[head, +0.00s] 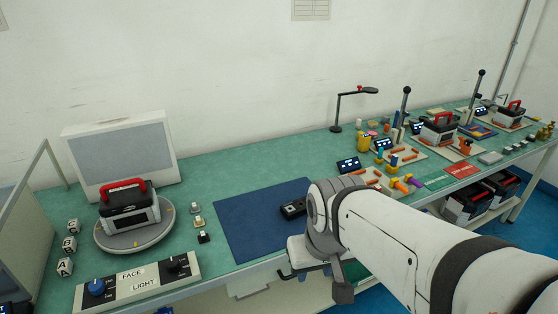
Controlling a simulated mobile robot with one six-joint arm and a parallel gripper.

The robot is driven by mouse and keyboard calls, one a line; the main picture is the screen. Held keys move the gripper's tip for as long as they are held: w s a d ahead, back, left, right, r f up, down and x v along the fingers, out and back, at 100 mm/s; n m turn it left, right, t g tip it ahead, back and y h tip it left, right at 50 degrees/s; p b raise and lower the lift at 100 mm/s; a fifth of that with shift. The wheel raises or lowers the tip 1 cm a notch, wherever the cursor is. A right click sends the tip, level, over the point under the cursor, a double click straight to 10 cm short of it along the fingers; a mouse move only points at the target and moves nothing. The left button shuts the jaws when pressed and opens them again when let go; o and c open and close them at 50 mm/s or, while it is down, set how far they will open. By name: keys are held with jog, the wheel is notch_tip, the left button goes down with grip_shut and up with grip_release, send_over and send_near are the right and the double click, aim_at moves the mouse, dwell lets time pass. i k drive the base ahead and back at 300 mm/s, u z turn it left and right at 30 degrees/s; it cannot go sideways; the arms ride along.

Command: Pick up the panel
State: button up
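A small dark rectangular piece with a lighter detail on its face, which looks like the panel (293,207), lies on the blue mat (245,222). Its right end is close to my arm in the picture, and the arm may cover part of it. My arm comes in from the lower right. My gripper (315,281) seems to be at its lower end, in front of the mat near the bench's front edge. Dark finger-like parts show there, but their opening is unclear. I see nothing held in it.
A round turntable (134,240) at the left bears a black device with a red handle (129,205). A control box (138,283) marked FACE and LIGHT stands at the front edge. Several devices, tools and levers crowd the bench's right side. The mat's left part is clear.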

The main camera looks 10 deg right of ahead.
aim_at(295, 209)
jog(key=z, duration=0.2)
jog(key=i, duration=0.7)
jog(key=z, duration=0.45)
jog(key=k, duration=0.6)
jog(key=u, duration=0.45)
jog(key=k, duration=0.15)
jog(key=z, duration=0.55)
jog(key=i, duration=0.75)
